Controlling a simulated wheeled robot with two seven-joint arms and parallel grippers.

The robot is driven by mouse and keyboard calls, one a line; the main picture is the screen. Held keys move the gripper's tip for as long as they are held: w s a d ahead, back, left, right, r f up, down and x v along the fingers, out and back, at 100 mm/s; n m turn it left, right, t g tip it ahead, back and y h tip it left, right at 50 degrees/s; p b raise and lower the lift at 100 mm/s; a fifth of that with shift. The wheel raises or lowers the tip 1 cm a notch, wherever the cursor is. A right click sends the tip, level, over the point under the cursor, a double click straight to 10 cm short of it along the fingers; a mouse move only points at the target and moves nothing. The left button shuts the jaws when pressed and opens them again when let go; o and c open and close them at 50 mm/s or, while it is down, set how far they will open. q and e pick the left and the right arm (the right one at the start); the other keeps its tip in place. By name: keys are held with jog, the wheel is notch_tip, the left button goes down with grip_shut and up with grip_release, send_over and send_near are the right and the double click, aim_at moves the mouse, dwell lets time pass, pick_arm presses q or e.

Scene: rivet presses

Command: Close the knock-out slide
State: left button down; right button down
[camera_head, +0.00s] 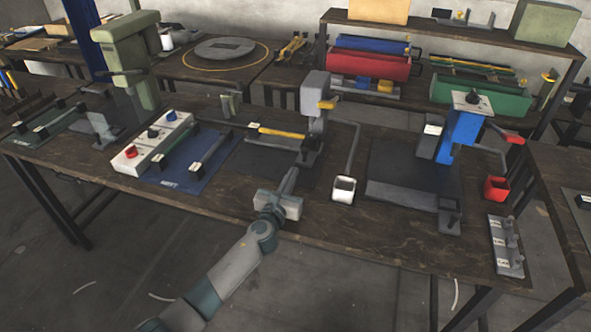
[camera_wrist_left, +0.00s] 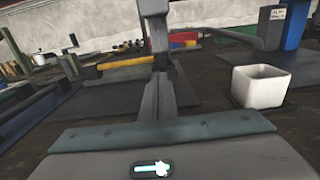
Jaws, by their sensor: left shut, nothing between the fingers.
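My left gripper (camera_head: 291,175) reaches over the table's front edge in the middle; its fingers are shut and empty. They point at the foot of a grey press (camera_head: 314,110) with a yellow lever. The fingers also show in the left wrist view (camera_wrist_left: 168,85), overlapping the press column (camera_wrist_left: 154,35), so any contact is unclear. A yellow bar (camera_head: 281,133) with a white label lies left of the press foot; it also shows in the left wrist view (camera_wrist_left: 127,72). No readable label tells which part is the knock-out slide. My right gripper is not in view.
A white cup (camera_head: 344,190) stands right of my gripper, below a thin grey rod (camera_head: 353,148). A blue press (camera_head: 461,135) and red cup (camera_head: 496,189) stand further right. A white control box (camera_head: 152,143) and blue mat (camera_head: 190,178) lie left. The front strip of table is mostly clear.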

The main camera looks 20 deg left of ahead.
pick_arm(q)
jog(key=s, duration=0.4)
jog(key=shift+s, duration=1.1)
jog(key=shift+r, duration=0.1)
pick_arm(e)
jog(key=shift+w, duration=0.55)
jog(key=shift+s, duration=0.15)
pick_arm(q)
jog(key=shift+s, duration=0.1)
